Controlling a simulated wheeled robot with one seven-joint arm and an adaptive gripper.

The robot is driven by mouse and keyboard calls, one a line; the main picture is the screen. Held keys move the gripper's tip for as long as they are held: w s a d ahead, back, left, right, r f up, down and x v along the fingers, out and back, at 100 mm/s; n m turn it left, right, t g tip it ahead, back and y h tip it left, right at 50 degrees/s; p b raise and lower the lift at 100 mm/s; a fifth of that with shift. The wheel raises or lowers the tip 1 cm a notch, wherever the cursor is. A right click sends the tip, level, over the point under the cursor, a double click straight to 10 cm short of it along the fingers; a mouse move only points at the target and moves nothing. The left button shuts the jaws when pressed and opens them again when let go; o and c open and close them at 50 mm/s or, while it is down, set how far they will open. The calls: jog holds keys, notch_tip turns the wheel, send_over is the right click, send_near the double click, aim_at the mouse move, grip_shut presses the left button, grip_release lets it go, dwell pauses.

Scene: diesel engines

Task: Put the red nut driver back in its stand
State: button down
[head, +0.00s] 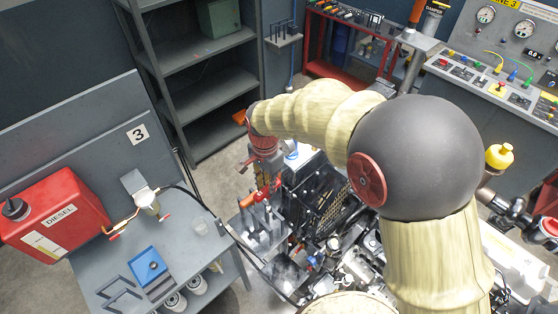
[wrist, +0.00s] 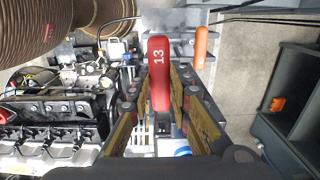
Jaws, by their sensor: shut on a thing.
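The red nut driver (wrist: 159,60), marked 13 on its handle, is between the two fingers of my gripper (wrist: 160,88) in the wrist view. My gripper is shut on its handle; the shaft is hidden. In the head view my arm reaches down to the small side shelf, and red handle parts (head: 259,195) show below the wrist. The stand (head: 262,222) appears there as a dark rack with upright tools, partly unclear. An orange-handled driver (wrist: 201,47) stands just right of the red one in the wrist view.
The engine (head: 335,225) lies right of the rack. A grey workbench (head: 205,255) with a red diesel tank (head: 55,215) and a blue box (head: 148,266) is at the left. Dark shelving (head: 195,75) stands behind, with bare floor in front of it.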

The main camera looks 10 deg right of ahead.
aim_at(269, 211)
jog(key=shift+w+a+r, duration=0.1)
jog(key=shift+w, duration=0.05)
jog(key=shift+f+b, duration=0.65)
jog(key=shift+f, duration=0.2)
jog(key=shift+f+b, duration=0.4)
jog(key=shift+f, duration=0.35)
jog(key=shift+f+b, duration=3.55)
jog(key=shift+f, duration=2.4)
jog(key=shift+f+b, duration=0.4)
jog(key=shift+f, duration=0.25)
jog(key=c, duration=1.7)
grip_release()
jog(key=o, duration=0.5)
jog(key=shift+r, duration=0.15)
